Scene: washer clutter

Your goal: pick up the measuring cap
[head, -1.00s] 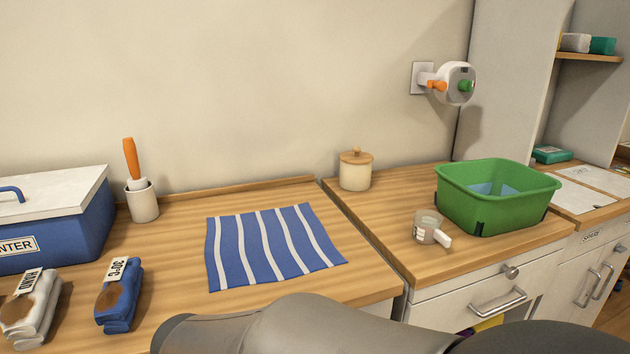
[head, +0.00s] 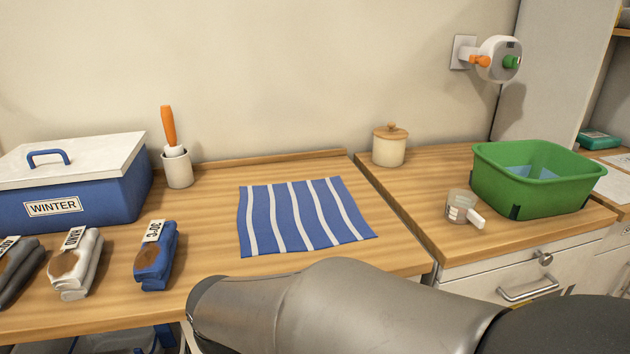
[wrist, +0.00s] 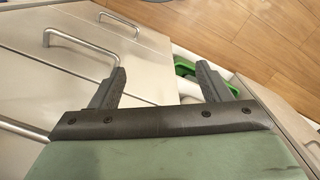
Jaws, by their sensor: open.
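The measuring cap is a small clear cup with a white handle (head: 461,207). In the head view it stands upright on the right-hand counter, just left of the green basin. My gripper (wrist: 160,85) shows in the wrist view, its two dark fingers apart with nothing between them. It points at drawer fronts and the floor, and the cap cannot be seen there. In the head view only my arm shows, in front of the counter; the gripper itself is out of that picture.
The green basin (head: 530,195) holds something blue. A lidded jar (head: 390,147), a striped cloth (head: 262,222), a brush cup (head: 178,168), a WINTER box (head: 115,185) and folded bundles (head: 155,258) stand on the counters. Drawer handles (head: 527,290) stick out below.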

